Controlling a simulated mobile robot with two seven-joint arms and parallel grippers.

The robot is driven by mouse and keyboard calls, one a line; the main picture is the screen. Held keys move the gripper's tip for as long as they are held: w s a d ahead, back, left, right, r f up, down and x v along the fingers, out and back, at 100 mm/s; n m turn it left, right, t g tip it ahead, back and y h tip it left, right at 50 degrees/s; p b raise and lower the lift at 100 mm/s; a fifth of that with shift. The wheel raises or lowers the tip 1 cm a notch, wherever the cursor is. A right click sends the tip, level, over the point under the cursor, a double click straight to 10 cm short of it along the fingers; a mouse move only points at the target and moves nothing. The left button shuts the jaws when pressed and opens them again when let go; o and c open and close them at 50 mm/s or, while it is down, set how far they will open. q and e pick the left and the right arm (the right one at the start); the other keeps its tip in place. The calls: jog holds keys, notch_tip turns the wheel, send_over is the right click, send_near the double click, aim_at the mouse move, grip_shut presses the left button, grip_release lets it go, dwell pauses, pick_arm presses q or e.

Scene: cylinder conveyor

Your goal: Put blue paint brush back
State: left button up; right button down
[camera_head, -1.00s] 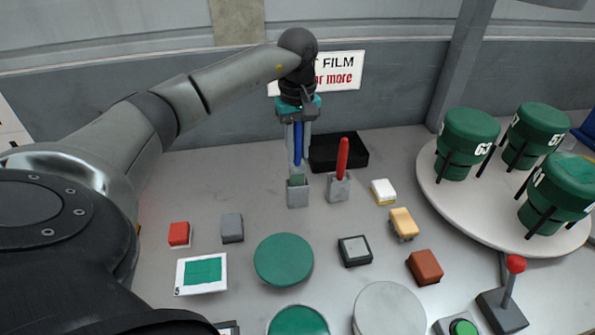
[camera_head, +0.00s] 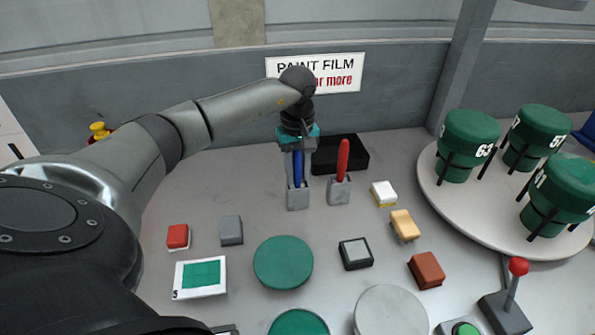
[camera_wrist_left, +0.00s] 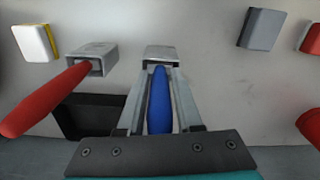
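The blue paint brush (camera_head: 298,167) stands upright with its lower end in the left grey holder (camera_head: 298,199). My left gripper (camera_head: 298,178) points down over that holder, with one finger on each side of the brush, and looks shut on it. In the left wrist view the blue handle (camera_wrist_left: 160,105) lies between the two fingers, and the holder (camera_wrist_left: 160,55) is just beyond the fingertips. The brush's tip is hidden inside the holder. My right gripper does not show.
A red brush (camera_head: 342,159) stands in a second holder (camera_head: 339,190) close to the right. A black tray (camera_head: 355,150) lies behind it. Small blocks, green discs and a turntable with green drums (camera_head: 470,132) stand to the front and right. Table left of the holders is clear.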

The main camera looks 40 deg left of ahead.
pick_arm(q)
jog(key=o, duration=0.3)
jog(key=shift+r, duration=0.1)
notch_tip(320, 180, up, 12)
jog(key=shift+r+p, duration=0.1)
jog(key=shift+p, duration=0.6)
